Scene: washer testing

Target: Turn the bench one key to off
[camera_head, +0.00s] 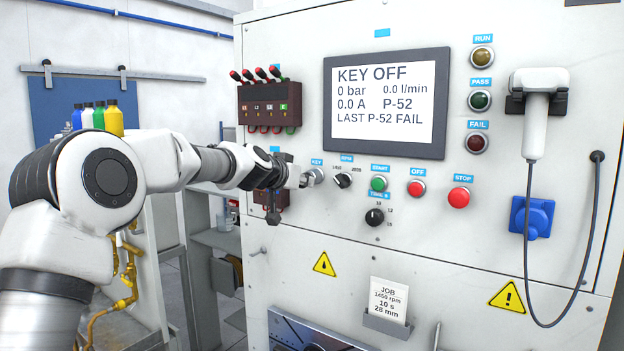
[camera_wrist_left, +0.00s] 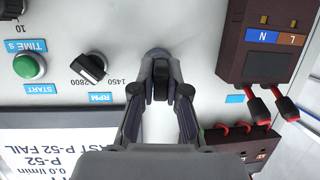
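The bench key switch (camera_head: 315,176) is a round silver lock under a blue KEY label on the panel. My left gripper (camera_head: 299,178) is right at it, partly covering it in the head view. In the left wrist view the dark key (camera_wrist_left: 160,84) stands upright in the picture between the two fingers of my left gripper (camera_wrist_left: 161,72). The fingers close in on both its sides and look in contact with it. The screen (camera_head: 385,100) reads KEY OFF, 0 bar, 0.0 l/min and 0.0 A. My right gripper is not in view.
Beside the key are the RPM knob (camera_head: 343,180), the green START button (camera_head: 379,184), the red OFF button (camera_head: 416,188) and the red STOP button (camera_head: 459,197). A dark terminal box (camera_head: 270,103) with red leads is above the gripper. A white handset (camera_head: 541,110) hangs at right.

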